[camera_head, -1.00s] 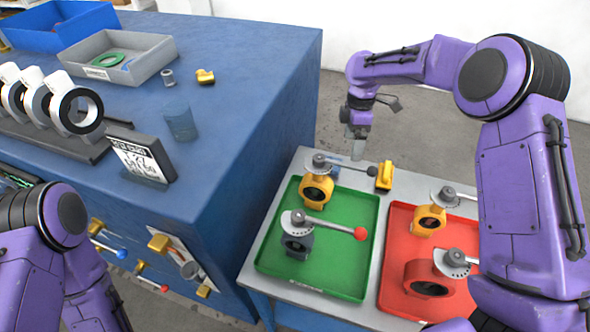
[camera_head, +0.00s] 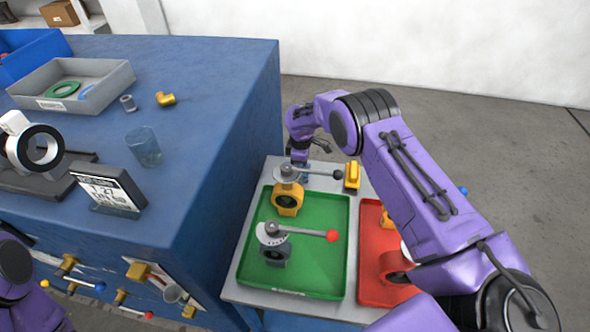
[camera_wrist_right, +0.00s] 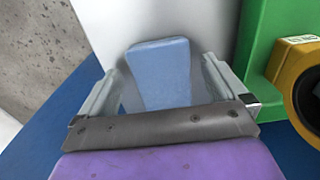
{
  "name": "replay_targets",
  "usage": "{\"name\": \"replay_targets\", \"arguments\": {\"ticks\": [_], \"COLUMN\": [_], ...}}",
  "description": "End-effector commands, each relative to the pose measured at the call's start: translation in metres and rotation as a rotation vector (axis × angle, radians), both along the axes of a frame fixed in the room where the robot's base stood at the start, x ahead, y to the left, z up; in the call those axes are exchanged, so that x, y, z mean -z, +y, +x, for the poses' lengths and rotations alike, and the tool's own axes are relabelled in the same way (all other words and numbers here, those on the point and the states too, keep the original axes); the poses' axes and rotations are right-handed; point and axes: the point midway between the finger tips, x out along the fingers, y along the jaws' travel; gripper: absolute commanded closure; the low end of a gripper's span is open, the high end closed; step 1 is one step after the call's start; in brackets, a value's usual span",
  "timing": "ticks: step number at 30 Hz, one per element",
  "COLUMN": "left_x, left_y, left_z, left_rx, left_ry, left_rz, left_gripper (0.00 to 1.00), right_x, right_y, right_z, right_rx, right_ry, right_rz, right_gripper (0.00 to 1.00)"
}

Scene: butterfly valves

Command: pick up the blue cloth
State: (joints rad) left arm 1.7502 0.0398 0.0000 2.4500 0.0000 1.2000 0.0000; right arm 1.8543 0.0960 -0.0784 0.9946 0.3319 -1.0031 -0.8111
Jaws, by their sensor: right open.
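The blue cloth (camera_wrist_right: 161,70) is a light blue, folded-looking piece on the pale grey tabletop in the right wrist view. My right gripper (camera_wrist_right: 158,88) is open, with one finger on each side of the cloth; I cannot tell whether they touch it. In the head view my right gripper (camera_head: 299,158) is over the far left part of the small table, behind the green tray, and mostly hides the cloth. Only part of my left arm shows at the lower left; its gripper is out of view.
The green tray (camera_head: 330,275) with a yellow valve (camera_head: 287,198) and a grey valve (camera_head: 276,254) is close to my right gripper. A red tray (camera_head: 370,240) is beside it. A yellow object (camera_head: 352,176) stands behind the trays. The tall blue workbench (camera_head: 225,150) is to the left.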

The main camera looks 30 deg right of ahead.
Motion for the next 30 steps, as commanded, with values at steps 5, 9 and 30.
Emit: {"name": "replay_targets", "arguments": {"ticks": [5,9,30], "left_x": [0.001,0.001,0.029], "left_y": [0.000,0.000,0.000], "left_z": [0.000,0.000,0.000], "left_rx": [0.000,0.000,0.000], "left_ry": [0.000,0.000,0.000], "left_rz": [0.000,0.000,0.000], "left_gripper": [0.24,0.24,0.24], "right_x": [0.000,0.000,-0.089], "right_y": [0.000,0.000,0.000], "right_z": [0.000,0.000,0.001], "right_rx": [-0.001,-0.001,-0.001], "right_ry": [0.000,0.000,-0.001], "right_rz": [0.000,0.000,0.000], "right_gripper": [0.27,0.61,0.61]}}
